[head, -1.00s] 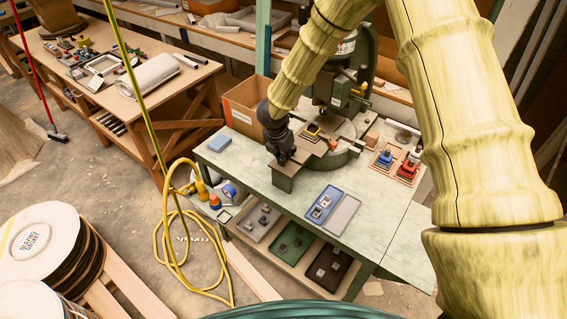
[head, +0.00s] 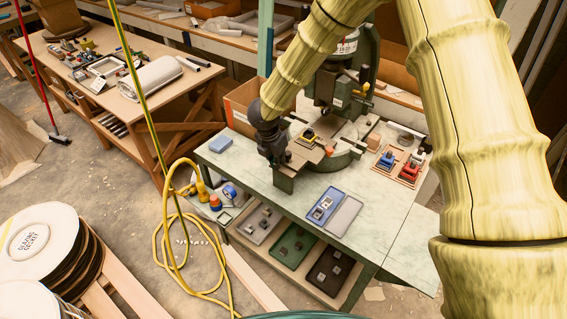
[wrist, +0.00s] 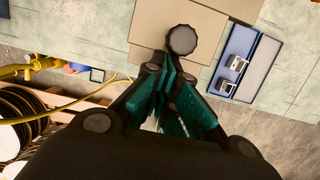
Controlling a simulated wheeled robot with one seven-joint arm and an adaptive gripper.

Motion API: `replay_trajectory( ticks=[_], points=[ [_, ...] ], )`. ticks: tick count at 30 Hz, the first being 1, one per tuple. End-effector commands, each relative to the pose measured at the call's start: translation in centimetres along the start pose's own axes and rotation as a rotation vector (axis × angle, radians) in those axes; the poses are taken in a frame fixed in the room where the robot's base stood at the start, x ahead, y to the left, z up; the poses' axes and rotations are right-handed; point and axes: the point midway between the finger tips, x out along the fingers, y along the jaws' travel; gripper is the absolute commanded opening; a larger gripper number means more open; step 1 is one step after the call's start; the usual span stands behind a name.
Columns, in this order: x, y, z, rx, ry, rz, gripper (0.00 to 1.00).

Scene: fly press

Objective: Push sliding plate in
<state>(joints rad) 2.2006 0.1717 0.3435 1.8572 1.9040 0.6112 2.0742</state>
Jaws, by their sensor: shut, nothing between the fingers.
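The sliding plate (head: 307,157) is a flat tan plate on the green fly press (head: 337,90), at its front left. It also shows in the wrist view (wrist: 148,30), with a round dark knob (wrist: 181,40) near its edge. My gripper (head: 275,163) is at the plate's outer left end, beside the knob. In the wrist view my gripper (wrist: 170,72) has its teal fingers closed together, empty, right by the knob. I cannot tell whether they touch it.
The green table (head: 235,160) carries a blue tray (head: 326,204) with small metal parts at front. Red and blue fixtures (head: 400,163) stand at the right. A cardboard box (head: 240,108) is behind my gripper. A yellow hose (head: 160,245) lies on the floor at the left.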

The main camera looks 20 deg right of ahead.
Motion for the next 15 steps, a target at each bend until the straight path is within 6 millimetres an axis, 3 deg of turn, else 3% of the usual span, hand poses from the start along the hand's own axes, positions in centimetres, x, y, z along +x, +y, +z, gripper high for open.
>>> replay_trajectory(
  ticks=[15],
  points=[
    [-7.3, 0.1, 0.1, 0.000, -0.002, 0.004, 0.00]
  ],
)
